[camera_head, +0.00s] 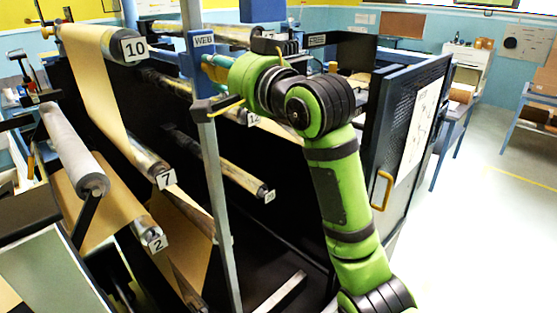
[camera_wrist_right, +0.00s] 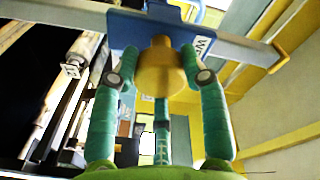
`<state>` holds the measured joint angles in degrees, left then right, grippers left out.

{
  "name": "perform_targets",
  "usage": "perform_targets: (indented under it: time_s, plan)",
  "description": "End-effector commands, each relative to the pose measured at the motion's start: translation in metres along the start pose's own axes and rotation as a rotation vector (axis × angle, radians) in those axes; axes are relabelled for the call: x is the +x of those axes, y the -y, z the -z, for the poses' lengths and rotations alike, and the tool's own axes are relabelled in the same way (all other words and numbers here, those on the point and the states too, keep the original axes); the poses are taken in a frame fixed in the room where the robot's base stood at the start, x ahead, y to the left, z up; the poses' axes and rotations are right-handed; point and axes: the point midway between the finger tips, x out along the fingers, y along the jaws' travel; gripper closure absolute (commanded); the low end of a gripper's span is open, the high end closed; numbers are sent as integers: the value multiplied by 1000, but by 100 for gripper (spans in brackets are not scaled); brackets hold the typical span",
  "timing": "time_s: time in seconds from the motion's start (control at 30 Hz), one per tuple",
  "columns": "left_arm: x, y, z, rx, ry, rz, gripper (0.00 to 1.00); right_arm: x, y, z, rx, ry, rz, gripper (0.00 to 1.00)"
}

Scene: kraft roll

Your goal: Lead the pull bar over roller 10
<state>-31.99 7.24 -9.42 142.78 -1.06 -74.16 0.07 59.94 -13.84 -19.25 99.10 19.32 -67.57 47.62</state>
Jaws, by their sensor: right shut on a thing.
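Roller 10 (camera_head: 118,44) is at the upper left of the head view, its number plate at its near end. Tan kraft paper (camera_head: 92,85) lies over it and runs down to roller 7 (camera_head: 150,168). My right gripper (camera_head: 215,68) is to the right of roller 10, at a blue block marked WEB (camera_head: 199,58) by a grey bar (camera_head: 217,190). In the right wrist view its fingers close around a yellow knob (camera_wrist_right: 160,70) on the blue plate. I cannot tell which part is the pull bar. My left gripper is out of view.
Roller 2 (camera_head: 148,235) and a grey roll (camera_head: 72,150) are at the lower left. More numbered rollers stand behind the grey bar. A dark mesh door (camera_head: 405,115) with a yellow handle (camera_head: 381,190) is right of my arm. The floor (camera_head: 480,240) at right is clear.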

Motion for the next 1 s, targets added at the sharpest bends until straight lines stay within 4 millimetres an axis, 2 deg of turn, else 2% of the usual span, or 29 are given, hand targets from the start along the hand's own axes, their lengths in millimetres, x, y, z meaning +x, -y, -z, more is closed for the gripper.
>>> perform_targets:
  time_s: [0.03,1.0]
  plan:
    - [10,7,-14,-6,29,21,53,0,-14,-4,2,-5,-6,100]
    - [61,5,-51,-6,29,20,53,8,-166,-41,-1,-6,-6,100]
